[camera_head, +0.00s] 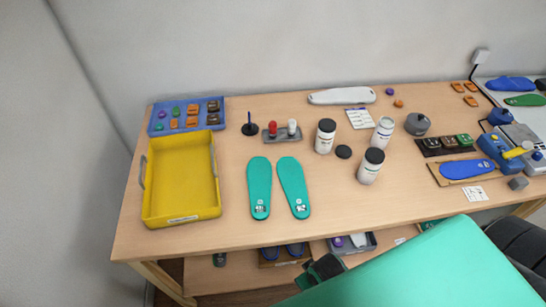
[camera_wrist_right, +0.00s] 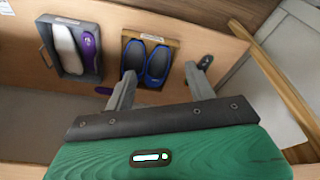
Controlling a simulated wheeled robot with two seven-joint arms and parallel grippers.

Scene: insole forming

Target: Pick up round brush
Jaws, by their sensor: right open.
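A small round black piece with a thin dark upright stick (camera_head: 249,127), which looks like the round brush, stands on the table near the back, right of the blue tray. It is not seen in the right wrist view. My right gripper (camera_wrist_right: 160,78) is open and empty; its grey fingers stand apart over the lower shelf, in front of the wooden box with blue shoes. In the head view, my green arm covers the lower right, and the gripper is low by the table's front edge, far from the brush. My left gripper is not in view.
A yellow tray (camera_head: 148,204) and a blue tray (camera_head: 158,113) stand at the left. Two teal insoles (camera_head: 259,185), bottles (camera_head: 371,166) and a stand (camera_head: 283,136) occupy the middle. Below are a grey tray (camera_wrist_right: 45,45), the wooden box (camera_wrist_right: 130,37) and a black item (camera_wrist_right: 206,62).

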